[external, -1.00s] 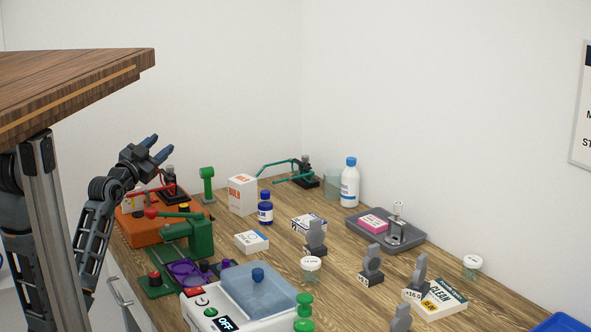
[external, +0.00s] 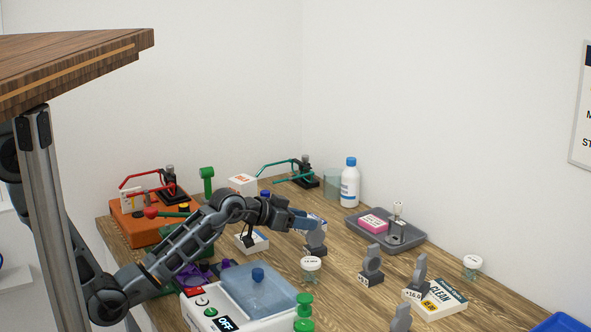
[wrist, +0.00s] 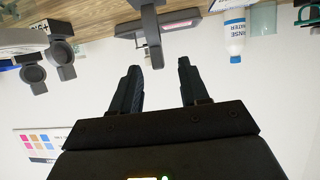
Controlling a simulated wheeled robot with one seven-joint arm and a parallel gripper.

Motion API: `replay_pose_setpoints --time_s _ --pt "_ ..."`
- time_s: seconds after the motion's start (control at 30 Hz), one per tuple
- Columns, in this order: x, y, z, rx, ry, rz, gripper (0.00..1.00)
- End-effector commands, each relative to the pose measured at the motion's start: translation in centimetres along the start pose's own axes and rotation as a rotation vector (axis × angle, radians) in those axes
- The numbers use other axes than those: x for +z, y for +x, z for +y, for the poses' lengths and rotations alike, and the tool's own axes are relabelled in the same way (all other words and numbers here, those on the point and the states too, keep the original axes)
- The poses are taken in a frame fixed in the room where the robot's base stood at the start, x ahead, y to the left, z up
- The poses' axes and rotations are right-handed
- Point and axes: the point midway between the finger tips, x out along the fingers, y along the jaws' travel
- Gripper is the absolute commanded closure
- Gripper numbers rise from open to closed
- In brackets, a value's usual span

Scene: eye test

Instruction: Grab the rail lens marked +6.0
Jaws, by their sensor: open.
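Several grey rail lenses stand on the wooden bench, and I cannot read a +6.0 label on any of them. A fourth lens (external: 402,318) is cut by the lower edge.
A clear-lidded white machine (external: 257,290) stands at the front, with a lidded jar (external: 311,267) beside it. A grey tray (external: 416,238) and a rinse bottle (external: 349,184) stand behind the lenses. A white and yellow box (external: 444,300) lies at the right.

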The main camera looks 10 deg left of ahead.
Motion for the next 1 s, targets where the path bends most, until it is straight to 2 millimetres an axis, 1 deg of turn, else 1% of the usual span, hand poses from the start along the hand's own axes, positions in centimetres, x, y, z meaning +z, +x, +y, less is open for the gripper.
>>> replay_pose_setpoints --time_s 0.03,0.23,0.4,0.53,0.63,0.87,1.0 --pt "0.0 0.6 0.0 0.0 0.0 -0.001 0.55" --pt "0.1 2.3 0.1 0.0 0.0 0.0 0.55" --pt "0.4 4.7 0.2 0.0 0.0 0.001 0.55" --pt "0.5 5.9 0.2 0.0 0.001 0.001 0.55" --pt "0.5 6.3 0.2 0.0 0.001 0.001 0.55" --pt "0.6 6.3 0.2 -0.001 0.001 0.001 0.56" --pt "0.6 6.3 0.2 -0.001 0.001 0.002 0.7"
